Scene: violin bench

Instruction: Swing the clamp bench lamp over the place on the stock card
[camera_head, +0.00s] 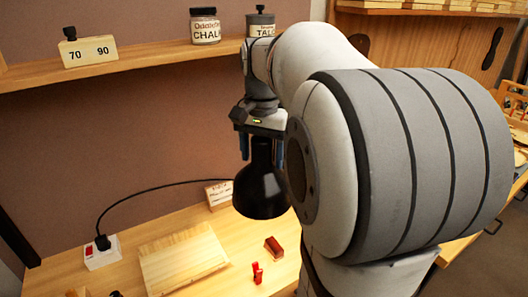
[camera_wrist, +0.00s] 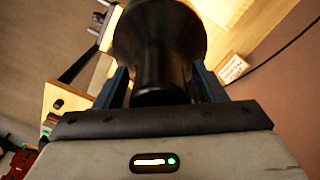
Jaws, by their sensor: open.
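The black bench lamp (camera_head: 262,190) hangs with its bell-shaped shade pointing down over the bench. Its clamp and most of its arm are hidden. My gripper (camera_head: 262,158) is above the shade, with one blue finger on either side of the lamp's narrow neck. In the wrist view the lamp head (camera_wrist: 160,45) stands between the fingers of my open gripper (camera_wrist: 160,88). Whether either finger touches it I cannot tell. A small white card with dark writing (camera_head: 219,194) stands at the back of the bench, left of the lamp; its words are too small to read.
A pale wooden board (camera_head: 183,258) lies on the bench. A red block (camera_head: 273,247) and a small red piece (camera_head: 257,273) lie right of it. A black cord (camera_head: 150,189) runs from a white socket box (camera_head: 102,253) toward the lamp. A shelf (camera_head: 140,62) with jars is above.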

